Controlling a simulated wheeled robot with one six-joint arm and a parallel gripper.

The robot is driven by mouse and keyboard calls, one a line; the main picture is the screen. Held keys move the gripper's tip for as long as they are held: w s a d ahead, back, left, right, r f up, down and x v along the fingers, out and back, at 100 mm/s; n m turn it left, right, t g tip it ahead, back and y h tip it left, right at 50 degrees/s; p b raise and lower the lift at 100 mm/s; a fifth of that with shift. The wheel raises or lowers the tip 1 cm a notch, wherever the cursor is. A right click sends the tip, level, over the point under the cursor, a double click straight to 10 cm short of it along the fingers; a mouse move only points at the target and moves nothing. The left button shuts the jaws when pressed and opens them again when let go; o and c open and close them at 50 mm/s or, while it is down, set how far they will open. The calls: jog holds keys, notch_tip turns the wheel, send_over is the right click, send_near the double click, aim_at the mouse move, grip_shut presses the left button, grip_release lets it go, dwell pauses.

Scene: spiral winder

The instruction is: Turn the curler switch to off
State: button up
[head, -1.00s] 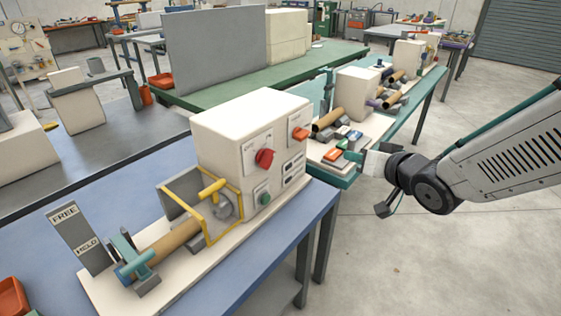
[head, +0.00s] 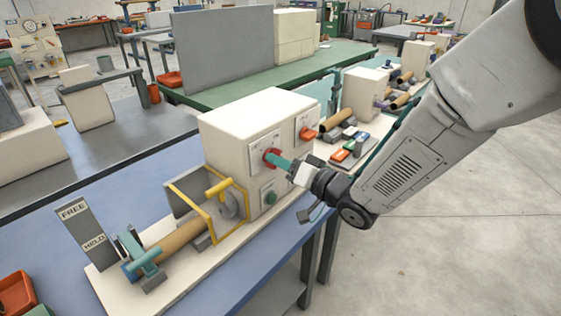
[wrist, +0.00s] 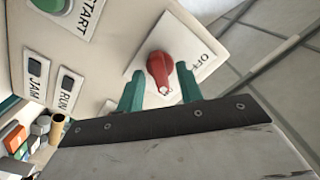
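The red switch knob (head: 270,155) sits on a pale label plate on the front of the cream machine box (head: 222,150). In the wrist view the red knob (wrist: 158,62) has a white mark at its lower end, and the word OFF is printed on the plate to its right. My gripper (head: 275,160) reaches the knob from the right, its teal fingers partly covering it. In the wrist view my gripper (wrist: 160,75) is open, one finger on each side of the knob, with gaps showing. I cannot tell whether the fingers touch the knob.
An orange-red switch (head: 308,134) is right of the knob, and a green START button (head: 271,198) is below. A yellow guard frame (head: 208,212) and brown tube (head: 175,243) stand at left. A FREE/HELD board (head: 82,232) stands at the bench's left. Open floor lies right.

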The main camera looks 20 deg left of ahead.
jog(key=shift+w+a, duration=0.1)
jog(key=shift+a, duration=0.15)
grip_shut()
